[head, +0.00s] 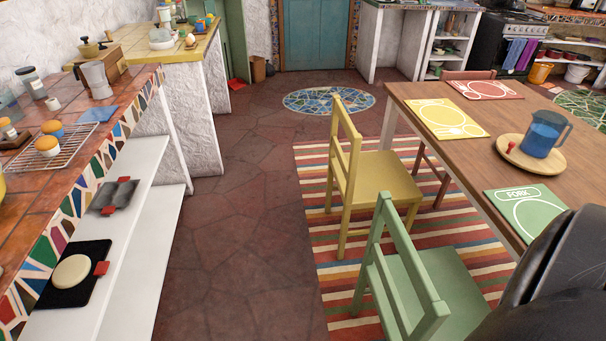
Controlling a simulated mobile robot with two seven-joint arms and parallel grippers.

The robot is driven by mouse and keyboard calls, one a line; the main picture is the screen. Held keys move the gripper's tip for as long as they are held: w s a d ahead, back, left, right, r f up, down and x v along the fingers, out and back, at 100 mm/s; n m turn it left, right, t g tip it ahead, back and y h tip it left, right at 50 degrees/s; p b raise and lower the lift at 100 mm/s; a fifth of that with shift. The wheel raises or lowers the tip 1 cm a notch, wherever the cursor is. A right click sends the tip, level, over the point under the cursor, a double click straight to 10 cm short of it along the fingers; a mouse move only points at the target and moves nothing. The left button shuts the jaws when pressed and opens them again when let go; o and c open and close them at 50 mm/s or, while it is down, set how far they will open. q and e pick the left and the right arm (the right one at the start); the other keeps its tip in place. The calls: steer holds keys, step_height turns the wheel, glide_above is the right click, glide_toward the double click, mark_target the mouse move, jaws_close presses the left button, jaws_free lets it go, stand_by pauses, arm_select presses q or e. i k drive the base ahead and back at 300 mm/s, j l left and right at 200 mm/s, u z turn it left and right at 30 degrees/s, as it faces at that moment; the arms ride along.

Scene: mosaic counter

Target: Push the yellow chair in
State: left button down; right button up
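The yellow chair (383,178) stands upright on the striped rug, on the left side of the wooden table (447,88). Its backrest faces left, and its seat points toward the table. The backrest is well out from the table edge, and floor and rug show around its legs. A yellow placemat (447,118) lies on the table on that side. Neither of my grippers shows in the head view. A black part of my own body covers the bottom right corner and hides the near end of the table.
A green chair (440,290) stands nearer, beside the yellow one. A reddish chair (468,75) is at the far end of the table. A blue pitcher (545,133) stands on a round board. A tiled counter (130,88) runs along the left. The stone floor (235,220) between is clear.

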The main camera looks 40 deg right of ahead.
mark_target(360, 177)
steer(key=i+z, duration=0.5)
steer(key=i, duration=0.25)
steer(key=i+j+z, duration=0.2)
steer(key=i+z, duration=0.25)
steer(key=i, duration=0.3)
